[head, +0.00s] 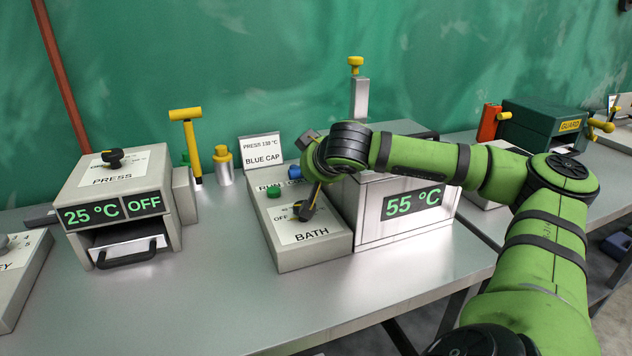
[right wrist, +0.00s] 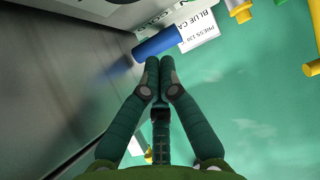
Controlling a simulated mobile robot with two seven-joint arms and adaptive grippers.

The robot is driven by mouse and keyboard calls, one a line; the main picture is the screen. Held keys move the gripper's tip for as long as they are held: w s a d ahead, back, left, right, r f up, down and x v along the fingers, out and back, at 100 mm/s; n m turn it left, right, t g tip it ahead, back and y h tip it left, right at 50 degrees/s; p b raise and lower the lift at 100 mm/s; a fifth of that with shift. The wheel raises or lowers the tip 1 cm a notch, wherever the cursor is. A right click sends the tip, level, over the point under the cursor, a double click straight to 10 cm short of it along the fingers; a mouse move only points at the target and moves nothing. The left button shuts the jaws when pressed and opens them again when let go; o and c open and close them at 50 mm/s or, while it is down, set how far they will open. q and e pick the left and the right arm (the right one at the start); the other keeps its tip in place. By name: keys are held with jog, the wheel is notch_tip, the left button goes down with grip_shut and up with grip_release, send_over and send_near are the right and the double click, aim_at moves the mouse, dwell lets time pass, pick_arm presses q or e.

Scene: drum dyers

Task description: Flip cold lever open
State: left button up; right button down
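A blue cylinder (right wrist: 160,43), which looks like a lever grip, lies just beyond my right fingertips in the right wrist view. A small blue part (head: 294,172) shows beside my right wrist in the head view, mostly hidden; I cannot tell for sure that it is the same piece. My left gripper is out of view.
A sign (head: 262,152) and yellow-capped bottle (head: 223,172) stand behind. The press (head: 125,180) is left. Front table is clear.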

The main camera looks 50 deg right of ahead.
jog(key=s, duration=0.1)
jog(key=s+a+f+b, duration=0.1)
jog(key=s, duration=0.1)
jog(key=shift+s+a+f+b, duration=0.25)
jog(key=shift+a+f+b, duration=0.05)
jog(key=shift+a+f, duration=0.1)
jog(key=shift+s+a, duration=0.15)
jog(key=shift+s, duration=0.05)
jog(key=shift+s+a, duration=0.1)
jog(key=shift+s, duration=0.05)
